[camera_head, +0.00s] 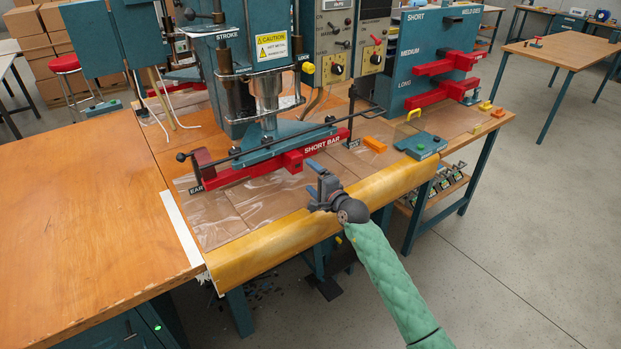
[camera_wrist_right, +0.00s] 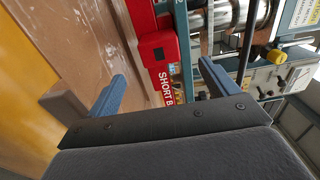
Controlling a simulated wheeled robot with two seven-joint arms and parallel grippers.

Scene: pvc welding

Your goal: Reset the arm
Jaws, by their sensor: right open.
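My right gripper (camera_head: 313,180) is open and empty above the front edge of the welding table, in front of the red short bar (camera_head: 325,148). Its two blue fingers (camera_wrist_right: 165,90) stand wide apart in the right wrist view, with the red bar (camera_wrist_right: 160,60) seen beyond and between them. My right arm, in a green sleeve, comes in from the lower right. My left gripper is in neither view.
The welding press (camera_head: 262,60) stands behind the bar. Clear sheet covers the bench front, which has a rounded yellow edge (camera_head: 320,222).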

